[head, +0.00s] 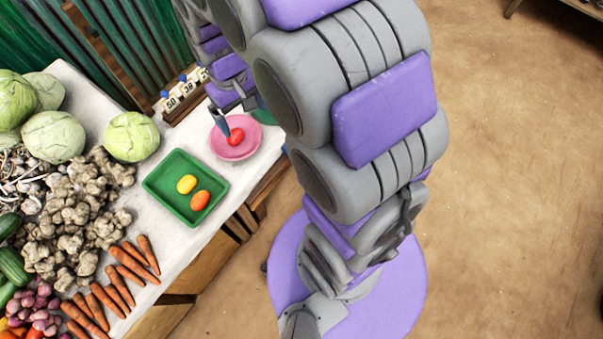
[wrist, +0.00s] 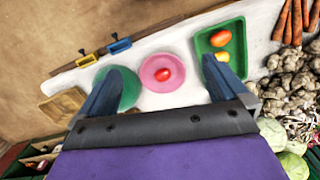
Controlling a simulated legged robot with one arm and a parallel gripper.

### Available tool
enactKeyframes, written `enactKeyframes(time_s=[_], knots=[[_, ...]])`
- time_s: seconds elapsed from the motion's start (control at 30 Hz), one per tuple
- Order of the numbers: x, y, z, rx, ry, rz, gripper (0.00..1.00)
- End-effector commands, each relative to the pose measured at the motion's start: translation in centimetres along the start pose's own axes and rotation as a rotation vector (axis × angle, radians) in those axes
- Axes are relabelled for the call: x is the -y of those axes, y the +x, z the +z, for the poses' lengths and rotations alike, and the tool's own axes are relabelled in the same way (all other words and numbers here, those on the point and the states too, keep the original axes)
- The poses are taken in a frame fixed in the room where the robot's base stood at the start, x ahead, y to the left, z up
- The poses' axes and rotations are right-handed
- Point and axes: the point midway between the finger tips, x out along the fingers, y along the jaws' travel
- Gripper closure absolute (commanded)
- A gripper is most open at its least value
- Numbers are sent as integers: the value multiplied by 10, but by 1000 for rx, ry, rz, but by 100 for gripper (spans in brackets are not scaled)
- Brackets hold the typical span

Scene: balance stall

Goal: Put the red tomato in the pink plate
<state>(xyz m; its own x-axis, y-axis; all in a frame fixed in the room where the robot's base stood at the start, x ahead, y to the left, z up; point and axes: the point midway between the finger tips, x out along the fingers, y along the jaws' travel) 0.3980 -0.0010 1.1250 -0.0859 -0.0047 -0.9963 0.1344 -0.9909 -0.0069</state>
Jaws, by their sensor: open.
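The red tomato (head: 236,135) lies in the pink plate (head: 222,153) on the white counter. In the wrist view the tomato (wrist: 163,74) rests near the middle of the pink plate (wrist: 152,84), with bare plate around it. My gripper (head: 226,118) is open over the plate. In the wrist view its two fingers (wrist: 160,80) are spread wide with nothing between them, and the tomato shows in the gap beyond, apart from both fingers.
A green tray (head: 165,208) beside the plate holds a yellow and an orange tomato. A green plate (wrist: 130,92) sits on the pink plate's other side. Carrots (head: 129,262), ginger (head: 75,215) and cabbages (head: 132,137) crowd the counter's left part. Numbered tags (head: 187,88) stand behind.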

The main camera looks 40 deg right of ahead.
Motion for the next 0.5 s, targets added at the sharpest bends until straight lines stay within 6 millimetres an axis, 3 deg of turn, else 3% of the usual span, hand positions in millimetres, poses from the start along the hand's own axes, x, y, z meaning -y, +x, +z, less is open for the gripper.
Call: enactKeyframes(time_s=[0.2,0.5], knots=[[8,-33,78,17,46,-5,0],[22,-48,180,50,105,-10,0]])
